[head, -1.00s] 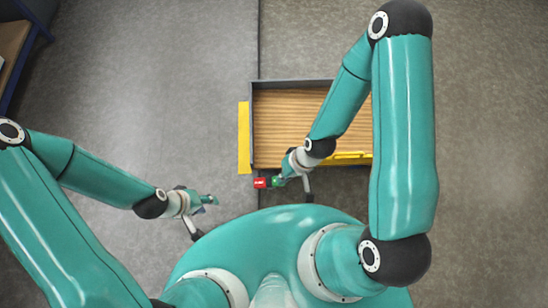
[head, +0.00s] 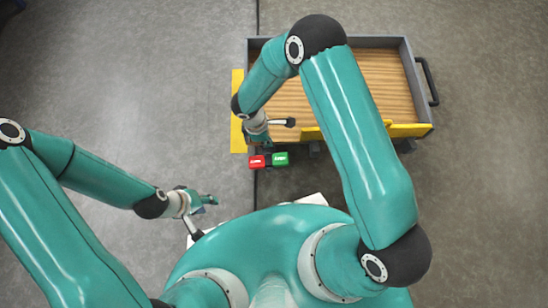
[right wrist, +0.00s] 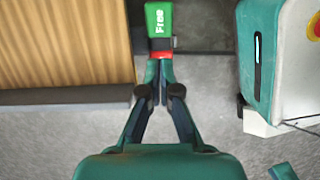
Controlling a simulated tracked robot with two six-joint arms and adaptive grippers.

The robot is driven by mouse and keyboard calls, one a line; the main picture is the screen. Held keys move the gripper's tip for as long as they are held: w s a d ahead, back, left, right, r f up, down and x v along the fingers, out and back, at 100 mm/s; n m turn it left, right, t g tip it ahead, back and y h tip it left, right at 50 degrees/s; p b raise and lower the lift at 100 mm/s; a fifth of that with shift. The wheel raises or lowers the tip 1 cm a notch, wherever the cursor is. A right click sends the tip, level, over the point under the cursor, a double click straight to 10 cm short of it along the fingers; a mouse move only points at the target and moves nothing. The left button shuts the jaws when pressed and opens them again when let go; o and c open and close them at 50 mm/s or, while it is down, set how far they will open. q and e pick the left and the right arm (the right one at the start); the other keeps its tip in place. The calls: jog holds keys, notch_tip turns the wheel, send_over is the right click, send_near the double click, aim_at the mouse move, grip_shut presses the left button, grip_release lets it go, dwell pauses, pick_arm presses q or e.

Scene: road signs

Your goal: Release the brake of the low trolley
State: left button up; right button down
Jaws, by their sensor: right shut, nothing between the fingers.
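The low trolley has a ribbed wooden deck (head: 355,85) with a grey rim and a yellow front edge (head: 410,130). A red pedal (head: 257,162) and a green pedal (head: 280,158) sit side by side at its front left corner. In the right wrist view the green pedal (right wrist: 159,20) reads "Free", just past my fingertips; a red sliver shows below it. My right gripper (head: 263,143) is shut and empty, close to the pedals; in the wrist view (right wrist: 160,75) contact cannot be told. My left gripper (head: 208,199) is away to the lower left; its jaws are unclear.
A black handle (head: 430,81) stands out from the trolley's right side. A yellow strip (head: 238,110) runs along its left side. Grey floor left of the trolley is clear. My base is close in front of the pedals.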

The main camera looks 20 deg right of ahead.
jog(key=shift+w, duration=0.1)
jog(key=shift+f, duration=0.1)
jog(key=b+x, duration=0.5)
jog(key=x, duration=0.9)
jog(key=shift+d, duration=0.15)
